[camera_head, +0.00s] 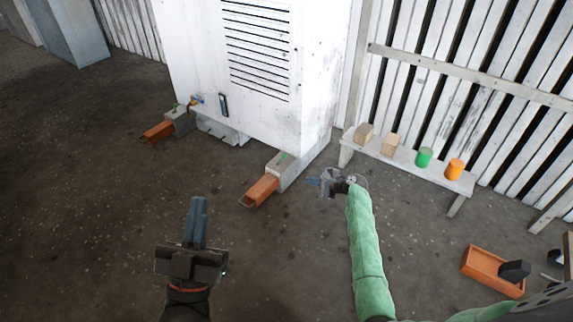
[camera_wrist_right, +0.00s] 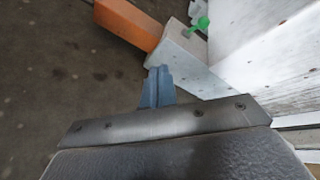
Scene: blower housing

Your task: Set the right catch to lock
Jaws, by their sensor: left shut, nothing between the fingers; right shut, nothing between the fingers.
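The right catch is a small green lever (camera_head: 283,156) on the grey block (camera_head: 291,172) at the white housing's front right corner. In the right wrist view the green catch (camera_wrist_right: 200,25) sticks up from the grey block (camera_wrist_right: 181,50); I cannot tell its setting. An orange piece (camera_head: 262,190) extends from that block. My right gripper (camera_head: 312,181) is shut and empty, just right of the block, in the open air. Its blue fingers (camera_wrist_right: 157,87) point toward the block, apart from the catch. My left gripper (camera_head: 199,205) is shut and empty over the floor, away from the housing.
The white housing (camera_head: 250,85) has a second grey block with an orange piece (camera_head: 158,131) and green catch at left. A low bench (camera_head: 402,160) with wooden blocks, a green cylinder (camera_head: 424,157) and an orange one (camera_head: 454,169) stands right. An orange tray (camera_head: 480,267) lies front right.

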